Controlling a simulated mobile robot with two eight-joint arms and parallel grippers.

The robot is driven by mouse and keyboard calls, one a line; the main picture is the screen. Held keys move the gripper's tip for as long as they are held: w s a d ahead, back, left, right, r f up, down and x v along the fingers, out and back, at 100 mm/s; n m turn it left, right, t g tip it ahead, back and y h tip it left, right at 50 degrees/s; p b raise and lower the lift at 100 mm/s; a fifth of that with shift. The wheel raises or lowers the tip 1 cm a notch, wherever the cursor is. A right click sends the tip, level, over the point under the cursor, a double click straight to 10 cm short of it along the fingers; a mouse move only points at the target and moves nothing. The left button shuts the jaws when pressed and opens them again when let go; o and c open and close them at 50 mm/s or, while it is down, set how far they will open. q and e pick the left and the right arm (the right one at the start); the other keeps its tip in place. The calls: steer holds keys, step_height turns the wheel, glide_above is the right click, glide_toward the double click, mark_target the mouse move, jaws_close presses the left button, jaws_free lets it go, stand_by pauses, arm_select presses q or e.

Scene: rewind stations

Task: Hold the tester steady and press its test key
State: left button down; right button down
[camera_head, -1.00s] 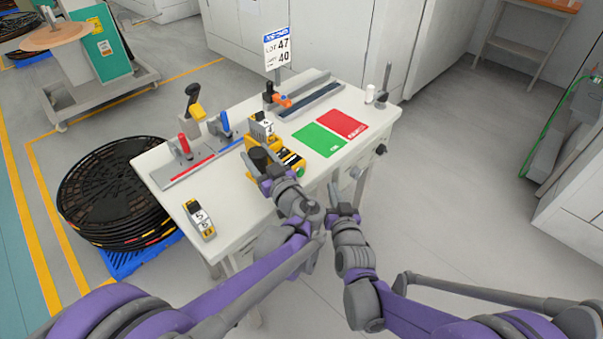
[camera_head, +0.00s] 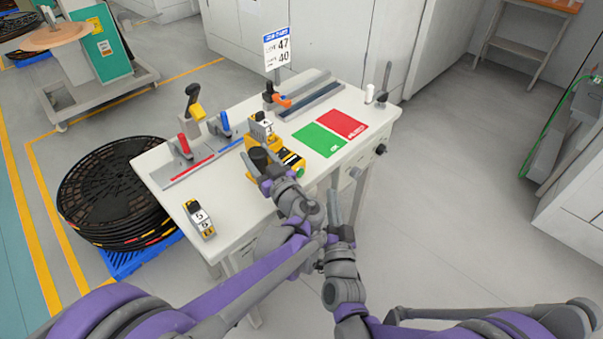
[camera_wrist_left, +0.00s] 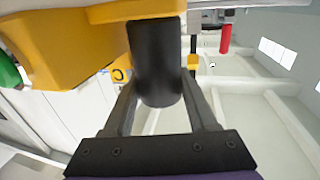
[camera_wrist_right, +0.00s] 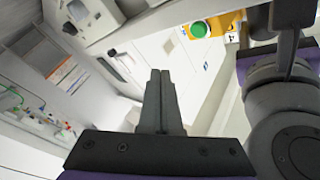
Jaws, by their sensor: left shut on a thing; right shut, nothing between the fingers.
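The yellow tester (camera_head: 258,145) stands near the front edge of the white table. Its black upright cylinder (camera_wrist_left: 157,60) lies between the fingers of my left gripper (camera_wrist_left: 160,100), which is shut on it. A green round key (camera_wrist_right: 200,28) on the tester shows in the right wrist view, and at the tester's right end in the head view (camera_head: 300,172). My right gripper (camera_head: 334,203) is shut and empty, off the table's front edge, apart from the key. Its closed fingers (camera_wrist_right: 160,85) point upward in the right wrist view, with the key above and right of them.
The table (camera_head: 235,215) also bears a labelled yellow-grey unit (camera_head: 199,219), a green mat (camera_head: 318,139), a red mat (camera_head: 343,124), and red and blue handled clamps at the back left. A grey block with a number label (camera_head: 261,126) is at the tester. Black reels (camera_head: 118,190) are stacked to the left.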

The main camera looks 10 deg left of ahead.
mark_target(308, 184)
steer(key=shift+w+a, duration=0.65)
steer(key=shift+a, duration=0.3)
steer(key=shift+w+a, duration=0.7)
steer(key=shift+a, duration=0.25)
steer(key=shift+w+a, duration=0.65)
steer(key=shift+a, duration=0.3)
steer(key=shift+w+a, duration=0.25)
steer(key=shift+a, duration=0.1)
steer(key=shift+w+a, duration=0.25)
steer(key=shift+a, duration=0.1)
stand_by(0.5)
steer(key=shift+s+d, duration=0.5)
steer(key=shift+d, duration=0.2)
steer(key=s+d, duration=0.1)
steer(key=d, duration=0.1)
steer(key=s+d, duration=0.2)
stand_by(0.6)
